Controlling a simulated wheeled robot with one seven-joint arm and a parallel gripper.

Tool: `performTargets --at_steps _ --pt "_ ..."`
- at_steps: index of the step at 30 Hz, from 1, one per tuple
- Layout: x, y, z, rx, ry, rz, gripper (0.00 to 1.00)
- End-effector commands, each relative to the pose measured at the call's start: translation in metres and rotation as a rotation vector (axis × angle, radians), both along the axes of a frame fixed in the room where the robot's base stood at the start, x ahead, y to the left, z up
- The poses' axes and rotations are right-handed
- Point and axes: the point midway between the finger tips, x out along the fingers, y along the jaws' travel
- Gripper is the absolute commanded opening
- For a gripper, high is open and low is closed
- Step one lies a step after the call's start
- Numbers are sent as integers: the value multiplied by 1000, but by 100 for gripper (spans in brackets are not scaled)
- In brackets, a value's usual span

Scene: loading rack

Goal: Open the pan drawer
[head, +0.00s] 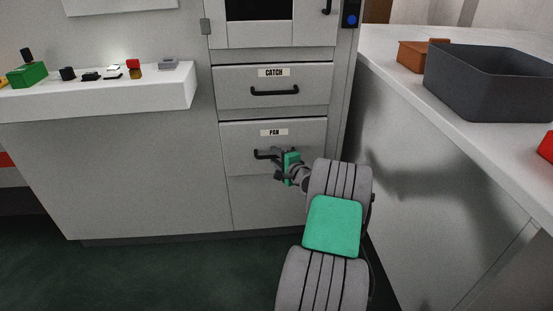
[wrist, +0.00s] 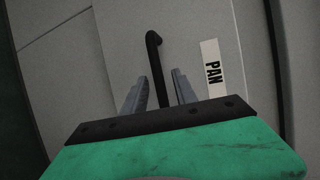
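The pan drawer (head: 300,133) is a grey front labelled PAN, below the CATCH drawer, and it looks flush with the cabinet. Its black bar handle (head: 264,155) runs across the front, and my gripper hides the handle's right part. In the wrist view the handle (wrist: 155,60) passes between my two grey fingers, beside the PAN label (wrist: 211,68). My gripper (head: 277,162) is at the drawer handle. In the wrist view the fingers of my gripper (wrist: 161,90) stand apart on either side of the bar, with gaps showing.
The CATCH drawer (head: 272,85) with its own handle is above. A white counter (head: 420,95) with a dark grey bin (head: 485,85) and an orange-brown box (head: 411,57) stands on the right. A white shelf (head: 150,92) with small items is at left. Dark green floor (head: 180,275) is clear.

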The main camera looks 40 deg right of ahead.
Motion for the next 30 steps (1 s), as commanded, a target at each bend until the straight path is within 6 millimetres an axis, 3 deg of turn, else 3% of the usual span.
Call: performTargets --at_steps 2,15,30 --pt "0 0 0 0 0 0 34" --pt "0 0 0 -1 1 1 0" --pt "0 0 0 -1 1 1 0"
